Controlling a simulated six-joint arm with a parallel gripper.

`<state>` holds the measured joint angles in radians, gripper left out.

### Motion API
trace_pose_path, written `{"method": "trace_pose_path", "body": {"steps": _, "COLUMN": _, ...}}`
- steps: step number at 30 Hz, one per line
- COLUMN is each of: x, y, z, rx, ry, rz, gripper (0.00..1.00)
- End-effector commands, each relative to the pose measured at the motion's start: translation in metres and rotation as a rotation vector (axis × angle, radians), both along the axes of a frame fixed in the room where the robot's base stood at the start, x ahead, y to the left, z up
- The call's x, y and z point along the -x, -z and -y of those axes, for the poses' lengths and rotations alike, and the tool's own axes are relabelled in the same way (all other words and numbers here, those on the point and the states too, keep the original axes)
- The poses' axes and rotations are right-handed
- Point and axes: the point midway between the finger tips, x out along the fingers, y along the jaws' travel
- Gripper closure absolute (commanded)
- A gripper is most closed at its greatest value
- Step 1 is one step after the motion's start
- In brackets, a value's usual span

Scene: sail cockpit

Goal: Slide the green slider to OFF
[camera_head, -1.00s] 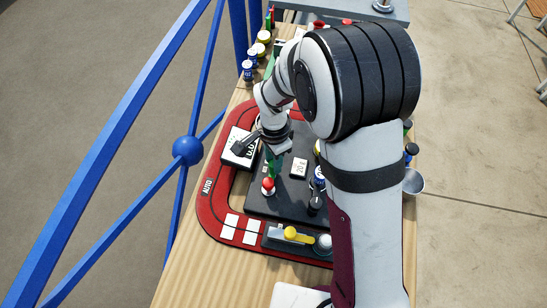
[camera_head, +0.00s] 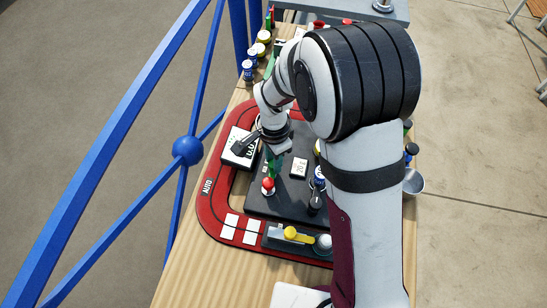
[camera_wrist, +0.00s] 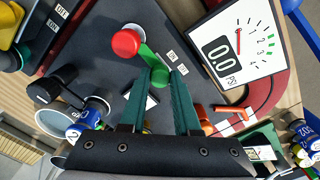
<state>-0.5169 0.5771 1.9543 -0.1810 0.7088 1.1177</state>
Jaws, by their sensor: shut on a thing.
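The green slider (camera_wrist: 160,77) shows in the wrist view as a bright green knob on the dark grey panel (camera_wrist: 90,40). My gripper (camera_wrist: 163,71) has its two dark green fingers around the knob and is shut on it. Two small white labels (camera_wrist: 177,63) lie just right of the fingertips; the label near the upper one seems to read ON, and the other is too small to read surely. In the head view, my arm partly hides the slider, and green parts (camera_head: 271,166) show below my wrist. The slider's track is mostly hidden by the fingers.
A red knob (camera_wrist: 127,42) stands close beside the slider, by a green bar. A white gauge reading 0.0 PSI (camera_wrist: 237,42) is to the right. A black knob (camera_wrist: 55,84) and blue-white cans (camera_wrist: 90,113) are left. A yellow lever (camera_head: 296,234) is at the front.

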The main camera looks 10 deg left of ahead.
Motion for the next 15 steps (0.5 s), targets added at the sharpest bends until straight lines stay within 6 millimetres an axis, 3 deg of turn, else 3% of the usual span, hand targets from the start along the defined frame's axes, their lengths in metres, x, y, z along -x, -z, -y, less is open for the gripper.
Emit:
{"method": "trace_pose_path", "body": {"steps": 8, "x": -0.001, "y": 0.0, "z": 0.001, "rx": 0.001, "ry": 0.001, "rz": 0.001, "gripper": 1.0}}
{"method": "trace_pose_path", "body": {"steps": 15, "x": -0.028, "y": 0.0, "z": 0.0, "rx": 0.001, "ry": 0.002, "rz": 0.001, "gripper": 1.0}}
